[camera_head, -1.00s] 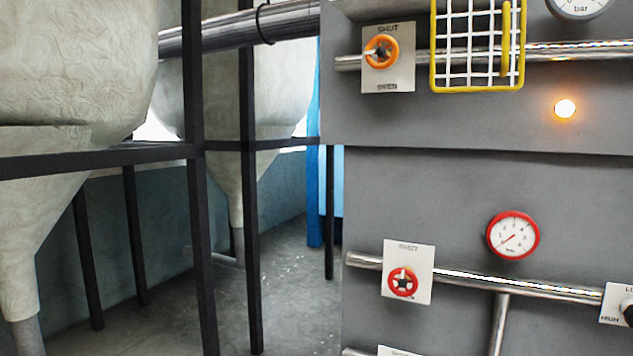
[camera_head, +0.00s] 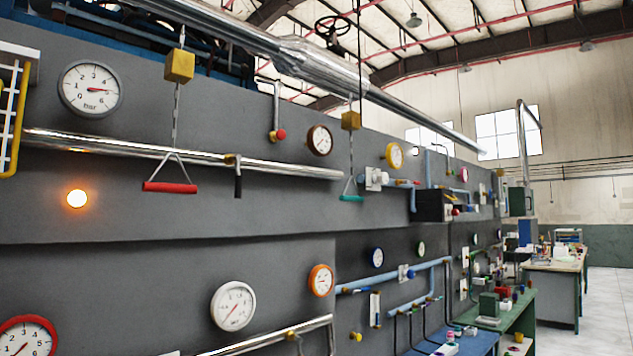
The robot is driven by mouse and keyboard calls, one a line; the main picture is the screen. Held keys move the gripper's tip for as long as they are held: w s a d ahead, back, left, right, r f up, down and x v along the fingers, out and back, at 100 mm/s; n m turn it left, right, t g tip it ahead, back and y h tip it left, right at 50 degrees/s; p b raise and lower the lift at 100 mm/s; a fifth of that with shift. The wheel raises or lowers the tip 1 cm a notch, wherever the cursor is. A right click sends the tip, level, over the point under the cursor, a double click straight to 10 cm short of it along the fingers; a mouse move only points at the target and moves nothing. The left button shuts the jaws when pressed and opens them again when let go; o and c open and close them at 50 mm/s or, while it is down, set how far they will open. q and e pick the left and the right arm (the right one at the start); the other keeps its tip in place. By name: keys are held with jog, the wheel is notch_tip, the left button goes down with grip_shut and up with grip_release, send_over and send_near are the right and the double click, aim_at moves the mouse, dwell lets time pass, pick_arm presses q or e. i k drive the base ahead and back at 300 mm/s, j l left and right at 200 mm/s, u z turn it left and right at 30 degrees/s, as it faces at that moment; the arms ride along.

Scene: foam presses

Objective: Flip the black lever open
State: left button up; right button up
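A black lever (camera_head: 238,183) hangs straight down from a brass fitting (camera_head: 232,160) on the upper steel pipe (camera_head: 130,149), near the middle left of the head view. The lever lies roughly across the pipe's direction. Neither of my grippers is in view, so nothing touches the lever in this frame.
A red pull handle (camera_head: 170,188) hangs on a chain left of the lever, and a green pull handle (camera_head: 351,198) hangs to its right. Gauges dot the grey panel (camera_head: 150,260). A table (camera_head: 553,264) stands far right, beside clear floor (camera_head: 605,305).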

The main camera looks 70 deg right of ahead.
aim_at(238, 179)
jog(key=z, duration=1.7)
